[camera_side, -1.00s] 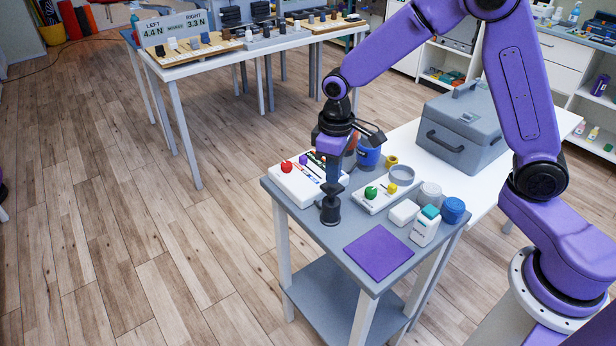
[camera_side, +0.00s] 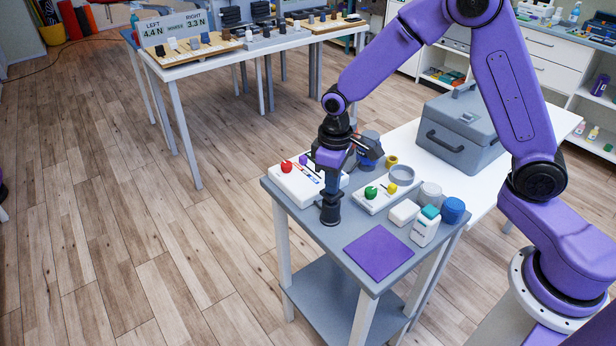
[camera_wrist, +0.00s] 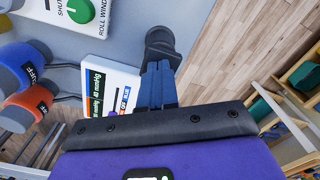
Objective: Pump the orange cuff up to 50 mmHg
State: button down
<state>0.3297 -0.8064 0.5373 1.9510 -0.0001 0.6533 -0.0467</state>
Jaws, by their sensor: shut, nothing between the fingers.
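My gripper (camera_side: 330,200) is shut and empty, pointing down at a black upright pump (camera_side: 330,216) on the grey side table. Its fingertips (camera_wrist: 158,75) are at the pump's top, and the pump's handle sits low over its base. The black pump (camera_wrist: 163,45) also shows in the wrist view, partly behind the fingers. The orange cuff (camera_wrist: 30,102) stands beside the blue cuff (camera_wrist: 22,68) in the wrist view. In the side view my gripper mostly hides the orange one. A white gauge panel (camera_wrist: 112,82) carries mmHg marks; my gripper covers part, and I cannot read its level.
A white box with a red knob (camera_side: 286,166) lies left of the pump. A panel with green (camera_side: 371,192) and yellow knobs lies to the right. Small bottles and jars (camera_side: 427,226) and a purple mat (camera_side: 379,251) are nearby. A grey case (camera_side: 462,130) stands behind.

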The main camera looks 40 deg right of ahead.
jog(key=shift+f, duration=0.35)
jog(key=shift+r, duration=1.95)
jog(key=shift+f, duration=0.15)
jog(key=shift+f, duration=1.75)
jog(key=shift+r, duration=1.85)
jog(key=shift+r, duration=0.1)
